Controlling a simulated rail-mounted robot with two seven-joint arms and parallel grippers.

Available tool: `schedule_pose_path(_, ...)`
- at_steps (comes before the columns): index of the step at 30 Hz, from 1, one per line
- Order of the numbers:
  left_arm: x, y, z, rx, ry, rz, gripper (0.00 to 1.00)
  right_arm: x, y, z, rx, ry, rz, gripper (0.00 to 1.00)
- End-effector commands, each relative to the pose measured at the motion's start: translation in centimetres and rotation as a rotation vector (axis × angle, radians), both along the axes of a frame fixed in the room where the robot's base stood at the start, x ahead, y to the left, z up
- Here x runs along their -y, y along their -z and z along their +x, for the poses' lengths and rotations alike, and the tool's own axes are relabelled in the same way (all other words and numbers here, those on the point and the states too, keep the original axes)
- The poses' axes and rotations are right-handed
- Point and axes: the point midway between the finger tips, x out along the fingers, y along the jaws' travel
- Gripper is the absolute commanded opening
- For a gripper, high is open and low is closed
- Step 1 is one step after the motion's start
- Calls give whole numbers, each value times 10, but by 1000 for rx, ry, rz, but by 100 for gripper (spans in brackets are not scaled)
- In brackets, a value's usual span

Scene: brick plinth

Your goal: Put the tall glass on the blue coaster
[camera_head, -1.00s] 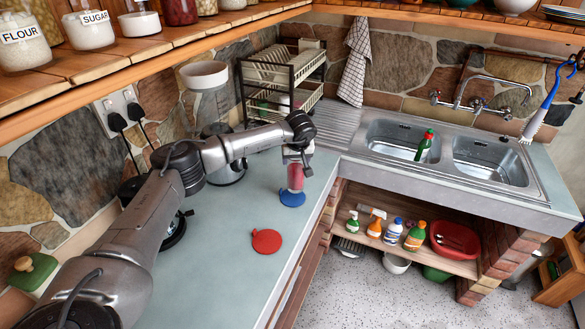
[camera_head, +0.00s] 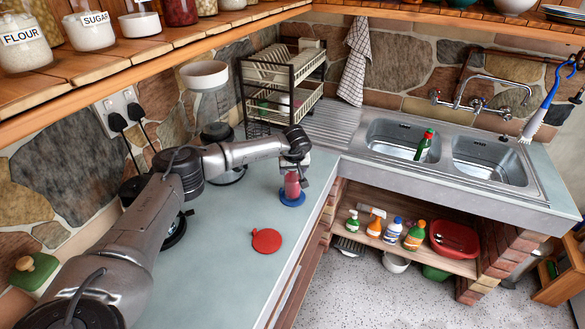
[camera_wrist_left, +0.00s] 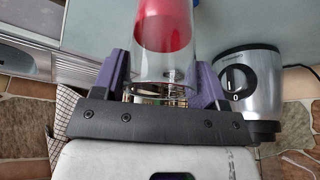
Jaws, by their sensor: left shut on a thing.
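My left gripper (camera_head: 294,166) is shut on the tall glass (camera_head: 292,186), which has red contents and stands upright. The glass is over the blue coaster (camera_head: 283,199) on the counter, with its lower end inside the coaster's outline. I cannot tell for certain whether its base touches the coaster. In the left wrist view the clear glass (camera_wrist_left: 165,50) sits between the two purple fingers of the left gripper (camera_wrist_left: 162,82). A small blue patch, likely the coaster, shows at the top edge there. My right gripper is not in view.
A red coaster (camera_head: 267,240) lies nearer on the counter. A blender (camera_head: 208,100) stands by the wall, beside the dish rack (camera_head: 282,85). The sink (camera_head: 395,135) is to the right, with a green bottle (camera_head: 424,146) in it. The counter (camera_head: 215,265) around the red coaster is clear.

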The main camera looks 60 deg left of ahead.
Motion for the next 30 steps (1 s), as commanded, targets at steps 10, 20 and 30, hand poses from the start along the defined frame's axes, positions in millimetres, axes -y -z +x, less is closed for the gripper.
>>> schedule_pose_path(10, 0, 2, 0, 0, 0, 0, 88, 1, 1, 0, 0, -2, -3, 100)
schedule_pose_path(20, 0, -1, 0, 0, -1, 0, 92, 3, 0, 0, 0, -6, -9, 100)
schedule_pose_path(30, 18, -49, -7, 5, 2, 1, 92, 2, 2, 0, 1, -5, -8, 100)
